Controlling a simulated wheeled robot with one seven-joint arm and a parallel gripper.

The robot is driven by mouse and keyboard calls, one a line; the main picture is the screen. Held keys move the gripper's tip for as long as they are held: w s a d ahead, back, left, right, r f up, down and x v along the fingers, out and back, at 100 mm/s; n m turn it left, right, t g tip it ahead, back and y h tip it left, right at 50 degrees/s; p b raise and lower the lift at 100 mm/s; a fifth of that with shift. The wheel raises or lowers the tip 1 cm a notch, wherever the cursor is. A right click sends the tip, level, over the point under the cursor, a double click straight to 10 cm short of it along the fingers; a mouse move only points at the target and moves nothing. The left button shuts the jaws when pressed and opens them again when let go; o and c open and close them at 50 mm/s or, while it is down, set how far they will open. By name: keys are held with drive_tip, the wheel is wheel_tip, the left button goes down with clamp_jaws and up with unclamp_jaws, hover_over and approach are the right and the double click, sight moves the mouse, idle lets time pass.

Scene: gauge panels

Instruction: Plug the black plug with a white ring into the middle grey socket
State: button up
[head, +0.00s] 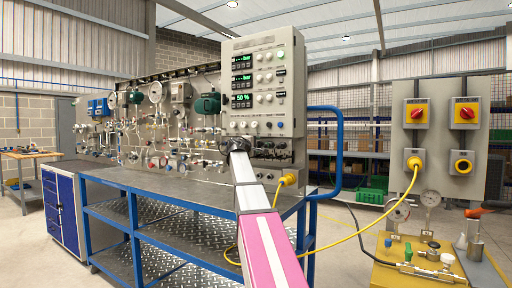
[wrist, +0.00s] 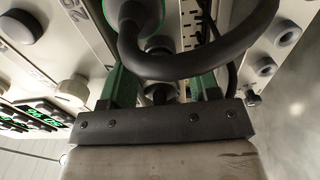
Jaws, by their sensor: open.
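In the head view my gripper (head: 237,145) is at the lower left of the grey gauge panel (head: 264,110), small and dark there. In the wrist view its two green fingers stand apart, and my gripper (wrist: 160,80) is open. A dark round part (wrist: 158,92) shows between the fingers; I cannot tell whether it is the plug. A black cable (wrist: 195,66) loops across just beyond the fingers, from a dark body with a green ring (wrist: 140,14). I can make out no white ring. Grey round sockets (wrist: 265,66) show at the right of the wrist view; which is the middle one is unclear.
A yellow plug (head: 288,180) with a yellow cable sits at the panel's lower right. A blue-framed bench (head: 150,190) stands at left, a blue rail (head: 339,150) at right. A yellow gauge stand (head: 405,275) and a switch board (head: 437,125) are farther right.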

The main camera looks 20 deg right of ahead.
clamp_jaws()
drive_tip(key=shift+s, duration=0.1)
drive_tip(key=shift+v, duration=2.95)
